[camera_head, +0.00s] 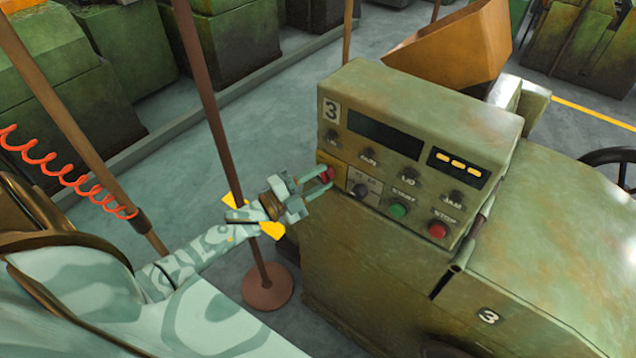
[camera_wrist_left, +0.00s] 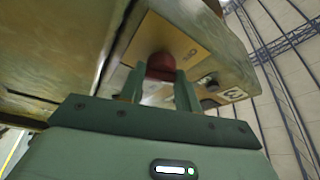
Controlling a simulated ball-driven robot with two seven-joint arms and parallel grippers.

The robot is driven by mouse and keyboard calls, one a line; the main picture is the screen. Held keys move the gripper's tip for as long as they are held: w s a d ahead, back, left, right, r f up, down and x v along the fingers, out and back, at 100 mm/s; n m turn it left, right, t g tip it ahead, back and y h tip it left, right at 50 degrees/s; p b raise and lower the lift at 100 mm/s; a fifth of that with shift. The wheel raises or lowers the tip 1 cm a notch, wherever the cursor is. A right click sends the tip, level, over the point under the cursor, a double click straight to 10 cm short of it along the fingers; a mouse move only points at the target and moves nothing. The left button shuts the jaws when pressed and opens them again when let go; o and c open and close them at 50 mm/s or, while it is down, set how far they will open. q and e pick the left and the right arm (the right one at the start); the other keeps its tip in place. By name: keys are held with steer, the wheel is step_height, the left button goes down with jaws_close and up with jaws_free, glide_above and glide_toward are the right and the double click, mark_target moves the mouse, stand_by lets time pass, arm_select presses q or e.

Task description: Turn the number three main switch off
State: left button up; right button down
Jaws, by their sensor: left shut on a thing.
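The number three control box (camera_head: 340,222) stands right of centre in the head view, with a "3" plate at its upper left. Its main switch, a red knob (camera_head: 327,174) on a yellow plate, is at the panel's left end. It also shows as a red knob (camera_wrist_left: 161,65) in the left wrist view. My left gripper (camera_head: 322,184) comes from the left and is shut on the red knob, with a finger on each side of it. The fingers partly cover the knob, and its marked position cannot be read. My right gripper is not in view.
A green button (camera_head: 398,210), a red stop button (camera_head: 437,230) and a small black selector (camera_head: 361,190) sit right of the knob. A brown post (camera_head: 215,120) on a round base stands beside my left arm. Grey floor lies behind.

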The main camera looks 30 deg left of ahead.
arm_select(q)
steer(key=shift+f+n+t+y+b, duration=0.1)
steer(key=shift+n+t+y+b, duration=0.3)
steer(key=shift+n, duration=0.95)
steer(key=shift+f+n+t+y+b, duration=0.15)
steer(key=shift+n+t, duration=0.45)
steer(key=shift+n, duration=0.75)
steer(key=shift+r, duration=0.1)
steer(key=o, duration=1)
steer(key=b+v, duration=0.2)
steer(key=v, duration=1.4)
steer(key=shift+s, duration=0.2)
